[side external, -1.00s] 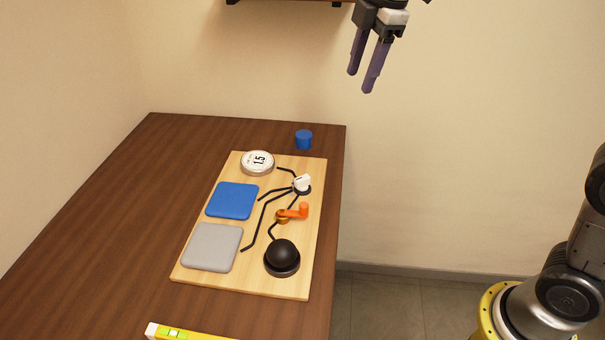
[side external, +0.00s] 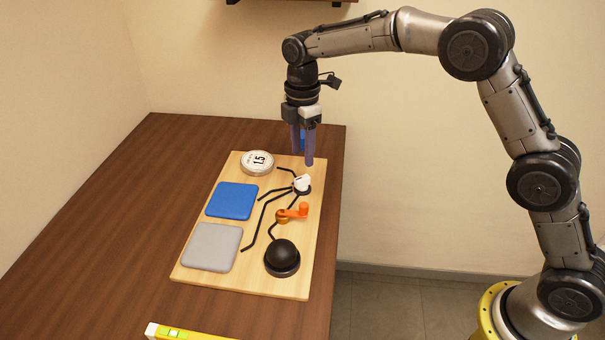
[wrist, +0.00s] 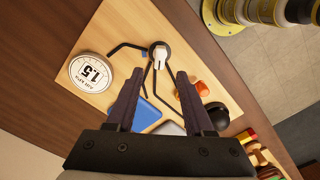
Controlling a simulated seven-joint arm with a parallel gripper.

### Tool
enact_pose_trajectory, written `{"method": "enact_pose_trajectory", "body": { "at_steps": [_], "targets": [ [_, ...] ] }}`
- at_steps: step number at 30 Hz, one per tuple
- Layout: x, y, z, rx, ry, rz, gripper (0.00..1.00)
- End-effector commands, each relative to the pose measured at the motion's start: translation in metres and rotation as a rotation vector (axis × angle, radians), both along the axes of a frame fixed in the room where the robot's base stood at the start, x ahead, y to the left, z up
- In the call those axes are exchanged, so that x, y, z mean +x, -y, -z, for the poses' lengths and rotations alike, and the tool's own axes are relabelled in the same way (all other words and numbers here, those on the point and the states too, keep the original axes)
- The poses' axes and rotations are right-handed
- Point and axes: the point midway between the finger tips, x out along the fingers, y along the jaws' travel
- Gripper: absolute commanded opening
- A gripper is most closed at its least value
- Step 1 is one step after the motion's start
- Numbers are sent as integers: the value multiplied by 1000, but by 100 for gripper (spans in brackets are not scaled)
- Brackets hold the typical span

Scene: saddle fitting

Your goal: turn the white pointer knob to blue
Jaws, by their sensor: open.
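The white pointer knob (side external: 302,183) sits on a dark round base near the right edge of a wooden board (side external: 200,262). It also shows in the wrist view (wrist: 159,56), where its narrow end seems to face down the picture. Black lines fan out from it, one running towards the blue square pad (side external: 232,200), which is partly hidden behind a finger in the wrist view (wrist: 147,113). My gripper (side external: 302,161) points down, open and empty, above the knob and apart from it. In the wrist view the knob lies just beyond the fingertips (wrist: 160,73).
The board also holds a round dial reading 1.5 (side external: 258,163), a grey pad (side external: 212,248), an orange crank (side external: 296,212) and a black dome (side external: 282,257). A yellow level (side external: 182,332) lies at the front.

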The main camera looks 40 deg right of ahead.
Motion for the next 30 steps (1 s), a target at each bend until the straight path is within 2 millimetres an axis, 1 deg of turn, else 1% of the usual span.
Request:
{"method": "enact_pose_trajectory", "body": {
  "at_steps": [1,6,9,12,17,25,29,30],
  "targets": [
    [-1,0,11,-1,-4,0,52],
    [-1,0,43,-1,-4,0,52],
    [-1,0,57,-1,-3,0,52],
    [0,0,67,-1,-2,0,52],
    [0,0,74,0,0,0,52],
    [0,0,75,0,0,0,52],
    [0,0,75,0,0,1,29],
    [0,0,75,0,0,1,22]
  ]
}}
